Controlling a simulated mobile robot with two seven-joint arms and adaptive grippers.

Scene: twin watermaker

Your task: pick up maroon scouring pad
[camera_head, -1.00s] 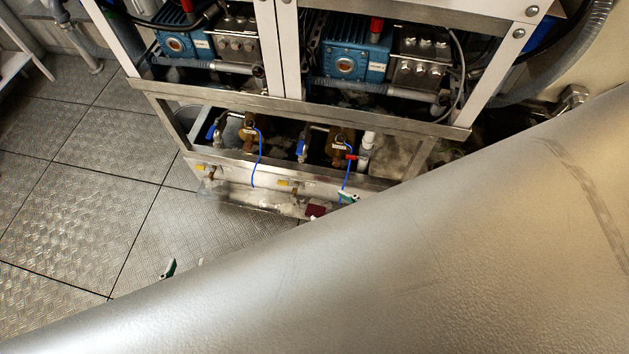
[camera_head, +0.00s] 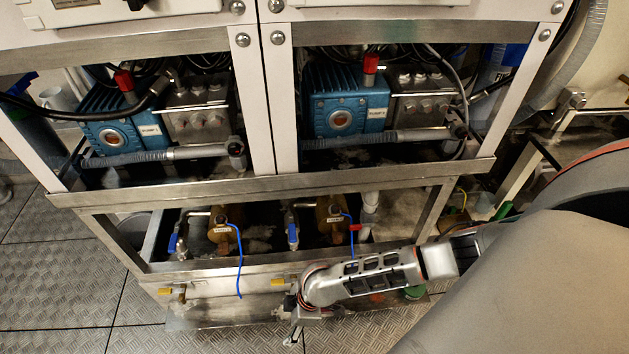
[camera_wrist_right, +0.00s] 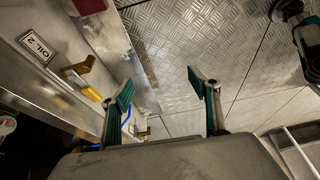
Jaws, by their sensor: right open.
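The maroon scouring pad (camera_wrist_right: 90,5) shows at the top left edge of the right wrist view, cut off by the frame, on the ledge at the machine's foot. In the head view my right arm covers most of the area around it. My right gripper (camera_head: 293,336) points down in front of the machine's lower frame. In the wrist view its two green-lined fingers (camera_wrist_right: 160,82) are spread, with only floor and ledge behind the gap; the pad is apart from them.
The machine's metal frame (camera_head: 290,187) and a front panel with yellow-handled valves (camera_wrist_right: 78,72) stand close beside the right gripper. A blue hose (camera_head: 240,262) hangs over the panel. Bare patterned floor (camera_wrist_right: 190,30) lies in front.

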